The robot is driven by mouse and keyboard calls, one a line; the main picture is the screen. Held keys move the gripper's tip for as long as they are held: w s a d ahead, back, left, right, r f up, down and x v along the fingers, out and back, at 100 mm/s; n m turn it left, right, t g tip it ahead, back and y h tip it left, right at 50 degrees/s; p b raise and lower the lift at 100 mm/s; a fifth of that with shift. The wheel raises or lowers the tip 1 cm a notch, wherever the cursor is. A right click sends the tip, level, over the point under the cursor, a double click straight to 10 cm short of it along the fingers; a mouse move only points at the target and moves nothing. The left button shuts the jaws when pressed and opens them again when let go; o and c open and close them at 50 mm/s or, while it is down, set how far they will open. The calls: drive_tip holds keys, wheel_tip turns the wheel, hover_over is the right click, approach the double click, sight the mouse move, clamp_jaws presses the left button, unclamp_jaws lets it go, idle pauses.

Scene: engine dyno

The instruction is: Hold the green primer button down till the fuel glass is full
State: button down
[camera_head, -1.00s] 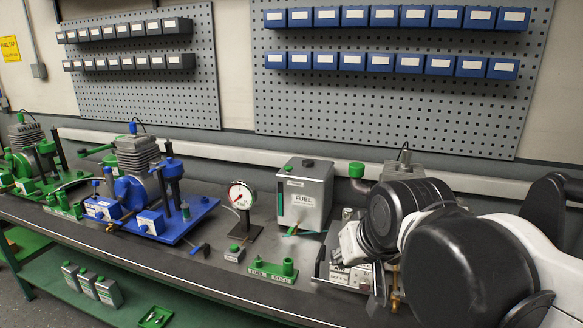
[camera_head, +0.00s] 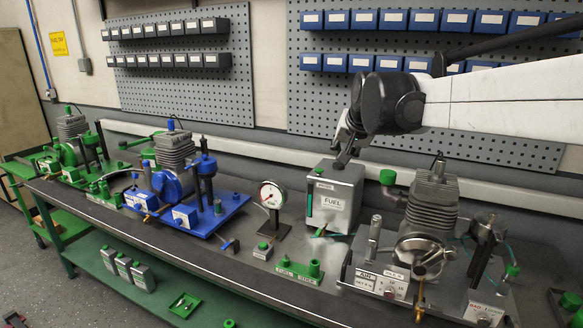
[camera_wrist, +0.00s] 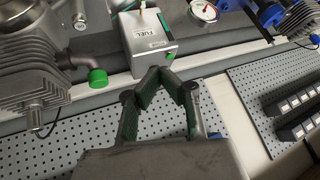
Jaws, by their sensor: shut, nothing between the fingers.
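The grey fuel tank (camera_head: 345,215) stands on the bench, its FUEL label facing out. It also shows in the wrist view (camera_wrist: 150,35). A green upright strip, which looks like the fuel glass (camera_head: 309,205), is on its front left; I cannot make out the level. A small grey box with a green button (camera_head: 264,246) sits in front of the gauge; I cannot tell for sure that this is the primer button. My gripper (camera_head: 340,163) points down over the tank's top, shut and empty. In the wrist view its fingertips (camera_wrist: 160,72) meet beside the tank's edge; contact is unclear.
A dial gauge (camera_head: 271,195) stands left of the tank. A grey engine (camera_head: 430,215) with a green-capped pipe (camera_head: 388,177) is on the right, a blue-based engine (camera_head: 175,170) on the left. A green holder (camera_head: 300,271) lies near the front edge. Pegboards with bins hang behind.

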drive_tip(key=w+m+p, duration=0.2)
drive_tip(key=w+p, duration=0.1)
drive_tip(key=w, duration=1.6)
drive_tip(key=m+t+p, duration=0.1)
drive_tip(key=m+p, duration=0.1)
hover_over(320, 169)
wheel_tip(320, 169, down, 8)
drive_tip(key=shift+s+a+r, duration=0.15)
drive_tip(key=shift+f+b, duration=2.05)
drive_tip(key=shift+f, duration=2.35)
drive_tip(key=shift+f+b, duration=0.3)
drive_tip(key=shift+f, duration=0.1)
drive_tip(key=shift+f+b, duration=0.35)
drive_tip(key=shift+f, duration=0.15)
